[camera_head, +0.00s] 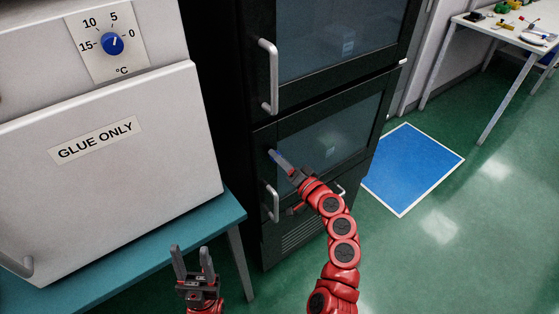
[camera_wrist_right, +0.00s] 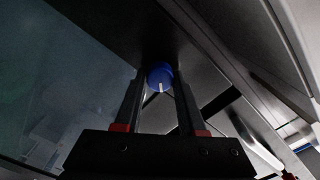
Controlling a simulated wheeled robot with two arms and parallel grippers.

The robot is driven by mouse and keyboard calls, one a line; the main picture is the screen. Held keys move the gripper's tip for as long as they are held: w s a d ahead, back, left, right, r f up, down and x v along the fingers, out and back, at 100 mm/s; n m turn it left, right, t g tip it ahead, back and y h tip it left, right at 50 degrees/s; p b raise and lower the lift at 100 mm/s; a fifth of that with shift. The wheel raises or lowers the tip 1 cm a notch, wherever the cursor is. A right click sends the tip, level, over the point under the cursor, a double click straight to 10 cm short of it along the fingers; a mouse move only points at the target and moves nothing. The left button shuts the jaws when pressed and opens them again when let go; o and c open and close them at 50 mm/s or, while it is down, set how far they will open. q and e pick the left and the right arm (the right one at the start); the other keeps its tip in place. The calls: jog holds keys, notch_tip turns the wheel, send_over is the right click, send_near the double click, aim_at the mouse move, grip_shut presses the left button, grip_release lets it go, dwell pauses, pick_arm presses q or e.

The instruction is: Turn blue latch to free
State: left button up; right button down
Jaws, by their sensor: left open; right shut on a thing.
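The blue latch (camera_wrist_right: 160,76) is a small round knob with a white mark, which points toward the bottom of the right wrist view. It sits on the black cabinet (camera_head: 262,136). My right gripper (camera_head: 277,157) reaches the cabinet by the upper left of its lower glass door (camera_head: 340,128). In the right wrist view its fingers (camera_wrist_right: 159,90) are shut on the latch, one on each side. In the head view the gripper mostly hides the latch. My left gripper (camera_head: 192,254) is open and empty, in front of the teal table.
A white "GLUE ONLY" box (camera_head: 150,180) with a blue temperature dial (camera_head: 113,43) stands on the teal table (camera_head: 110,270) at left. The cabinet has protruding handles (camera_head: 270,78). A blue floor mat (camera_head: 412,170) and a cluttered white table (camera_head: 490,30) are at right.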

jog(key=shift+d+f+m+p, duration=0.1)
jog(key=shift+m+p, duration=0.4)
jog(key=shift+m, duration=4.2)
jog(key=c, duration=0.5)
grip_release()
jog(key=b+v, duration=0.3)
jog(key=v, duration=1.4)
jog(key=shift+s+b, duration=0.15)
jog(key=shift+b, duration=0.25)
jog(key=shift+d, duration=0.1)
